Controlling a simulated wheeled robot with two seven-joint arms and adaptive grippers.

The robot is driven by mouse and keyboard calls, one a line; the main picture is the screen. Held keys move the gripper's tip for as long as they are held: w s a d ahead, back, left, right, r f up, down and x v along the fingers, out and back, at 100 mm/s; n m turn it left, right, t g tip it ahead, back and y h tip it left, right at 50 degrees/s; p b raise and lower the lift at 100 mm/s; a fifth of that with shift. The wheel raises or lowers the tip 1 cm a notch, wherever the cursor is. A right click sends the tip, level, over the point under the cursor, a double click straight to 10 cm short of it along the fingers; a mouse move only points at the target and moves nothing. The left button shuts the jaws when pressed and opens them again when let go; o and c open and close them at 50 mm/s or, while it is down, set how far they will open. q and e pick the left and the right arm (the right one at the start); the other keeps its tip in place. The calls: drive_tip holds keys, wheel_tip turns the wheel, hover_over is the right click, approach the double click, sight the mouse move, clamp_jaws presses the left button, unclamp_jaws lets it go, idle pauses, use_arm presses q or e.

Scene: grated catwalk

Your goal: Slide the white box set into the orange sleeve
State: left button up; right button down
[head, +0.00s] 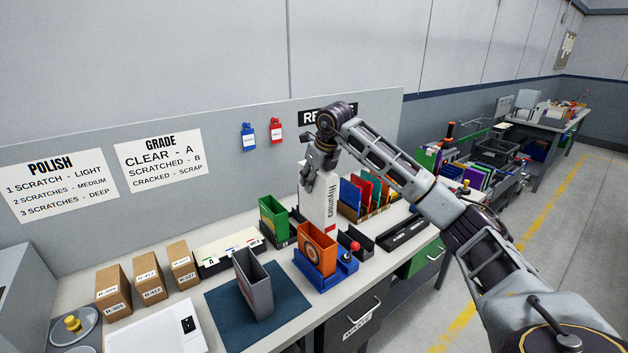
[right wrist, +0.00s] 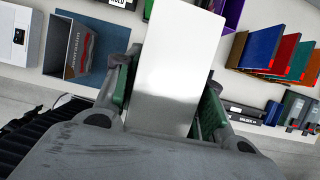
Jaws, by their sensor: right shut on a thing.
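The white box set (head: 319,205) stands nearly upright in the head view, with dark lettering and a red patch low on its edge. My right gripper (head: 309,180) is shut on its upper part. The white box set also fills the middle of the right wrist view (right wrist: 178,70), between the two fingers. The orange sleeve (head: 316,256), with a round emblem, stands in a blue holder (head: 334,277). The box's lower end is at the sleeve's open top; I cannot tell whether it is inside or just behind it. My left gripper is not in view.
A grey open sleeve (head: 256,284) stands on a dark blue mat (head: 225,313) to the left. A green case (head: 272,217) is behind the orange sleeve. Coloured cases (head: 366,192) stand in a rack at the right. Brown boxes (head: 147,276) line the back left.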

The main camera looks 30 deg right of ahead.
drive_tip(key=shift+f+b, duration=1.6)
drive_tip(key=shift+f, duration=0.6)
